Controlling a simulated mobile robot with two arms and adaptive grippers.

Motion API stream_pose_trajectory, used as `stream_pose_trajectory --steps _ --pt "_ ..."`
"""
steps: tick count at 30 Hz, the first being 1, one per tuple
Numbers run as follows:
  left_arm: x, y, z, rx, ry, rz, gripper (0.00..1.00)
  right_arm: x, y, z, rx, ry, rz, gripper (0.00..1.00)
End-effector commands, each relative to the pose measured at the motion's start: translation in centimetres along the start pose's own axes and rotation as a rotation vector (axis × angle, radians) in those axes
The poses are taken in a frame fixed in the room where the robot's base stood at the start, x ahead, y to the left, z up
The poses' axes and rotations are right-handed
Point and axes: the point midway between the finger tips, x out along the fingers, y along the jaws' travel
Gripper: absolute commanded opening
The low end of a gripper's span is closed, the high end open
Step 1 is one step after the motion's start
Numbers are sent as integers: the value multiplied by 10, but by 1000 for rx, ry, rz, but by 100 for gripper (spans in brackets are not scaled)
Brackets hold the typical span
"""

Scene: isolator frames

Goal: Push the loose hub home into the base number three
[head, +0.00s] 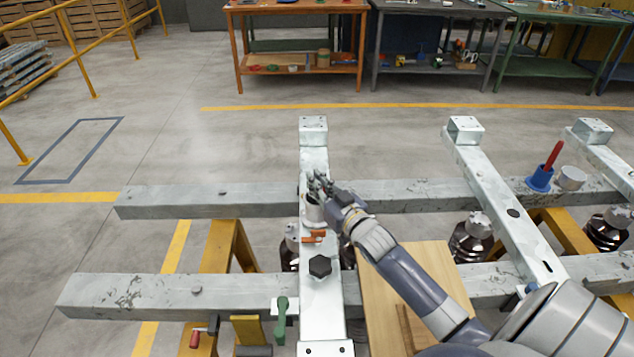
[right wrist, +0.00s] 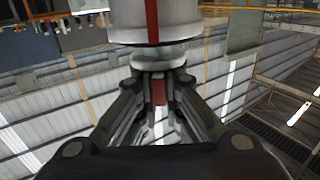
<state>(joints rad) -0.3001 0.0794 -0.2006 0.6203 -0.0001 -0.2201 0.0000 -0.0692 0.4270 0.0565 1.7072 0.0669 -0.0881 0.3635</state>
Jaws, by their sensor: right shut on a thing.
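My right gripper (head: 320,184) reaches in from the lower right over the pale near crossbeam (head: 323,290). It is shut on a light-grey round piece (head: 313,212), which looks like the hub and sits at the beam's top. In the right wrist view the fingers (right wrist: 160,82) close on the narrow neck of a white cylinder with a red stripe (right wrist: 125,20). The fingers hide part of the piece, so I cannot tell how deep it sits. No number three is readable. A dark isolator (head: 472,240) stands below the frame. My left gripper is not in view.
An orange-handled item (head: 314,237), a black hexagonal knob (head: 320,266) and a green-handled tool (head: 281,318) are on or by the near crossbeam. A blue cup with a red handle (head: 540,178) and a grey cylinder (head: 571,177) stand at right. A wooden board (head: 430,275) lies under my arm.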

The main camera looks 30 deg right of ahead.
Motion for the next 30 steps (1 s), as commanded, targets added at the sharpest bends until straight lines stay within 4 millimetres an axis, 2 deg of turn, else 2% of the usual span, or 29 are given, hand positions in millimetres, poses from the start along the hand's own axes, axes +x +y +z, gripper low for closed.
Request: stream_pose_trajectory --steps 1,15,16,18,30 --pt "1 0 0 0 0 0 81 1 0 -6 -1 16 -2 0" --pt "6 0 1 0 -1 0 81 1 0 4 -1 16 -2 0" --pt "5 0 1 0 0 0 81 1 0 3 -1 16 -2 14" --pt "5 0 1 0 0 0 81 1 0 3 -1 14 -2 30" --pt "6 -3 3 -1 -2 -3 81 -4 0 14 1 -9 1 31"
